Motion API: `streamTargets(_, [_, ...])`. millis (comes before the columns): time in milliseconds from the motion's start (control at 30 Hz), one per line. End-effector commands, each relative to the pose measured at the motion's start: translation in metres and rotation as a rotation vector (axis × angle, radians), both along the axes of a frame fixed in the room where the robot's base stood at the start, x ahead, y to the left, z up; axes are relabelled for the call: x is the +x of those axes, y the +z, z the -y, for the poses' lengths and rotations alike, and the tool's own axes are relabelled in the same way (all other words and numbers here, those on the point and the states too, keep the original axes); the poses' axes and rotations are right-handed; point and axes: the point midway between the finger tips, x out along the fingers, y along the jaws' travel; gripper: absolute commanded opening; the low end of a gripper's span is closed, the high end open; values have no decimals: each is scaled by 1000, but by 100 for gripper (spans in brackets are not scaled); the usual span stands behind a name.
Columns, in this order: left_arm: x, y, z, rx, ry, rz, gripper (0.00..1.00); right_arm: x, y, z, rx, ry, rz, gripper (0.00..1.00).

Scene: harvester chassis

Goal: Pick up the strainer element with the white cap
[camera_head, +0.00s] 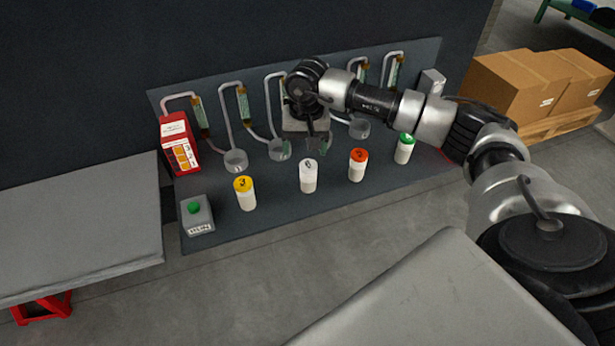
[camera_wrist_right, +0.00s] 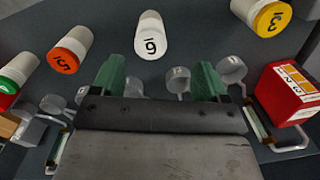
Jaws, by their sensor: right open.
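The strainer element with the white cap (camera_head: 308,178) stands upright on the dark grey panel, between the yellow-capped and orange-capped elements. In the right wrist view the white-capped element (camera_wrist_right: 151,38) shows its cap with a dark numeral, beyond the fingertips and between their lines. My right gripper (camera_head: 313,143) is open and empty, above and slightly behind the white-capped element in the head view, apart from it. In the right wrist view its two green fingers (camera_wrist_right: 160,80) are spread wide. My left gripper is not in view.
Yellow-capped (camera_head: 245,193), orange-capped (camera_head: 358,165) and green-capped (camera_head: 404,149) elements stand in the same row. Behind are clear cups (camera_head: 236,161) with tubes. A red box (camera_head: 178,144) and a green-button box (camera_head: 197,216) are at left. The panel in front of the row is clear.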

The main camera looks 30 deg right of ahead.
Motion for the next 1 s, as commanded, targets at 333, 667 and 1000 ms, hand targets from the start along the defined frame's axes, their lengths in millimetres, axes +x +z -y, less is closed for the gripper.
streamTargets(333, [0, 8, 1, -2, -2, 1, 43, -1, -39, 12, -49, 13, -18, 75])
streamTargets(667, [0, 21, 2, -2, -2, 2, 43, -2, -70, 10, -47, 13, -18, 75])
streamTargets(1000, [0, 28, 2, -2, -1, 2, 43, -1, -105, 10, -46, 13, -13, 75])
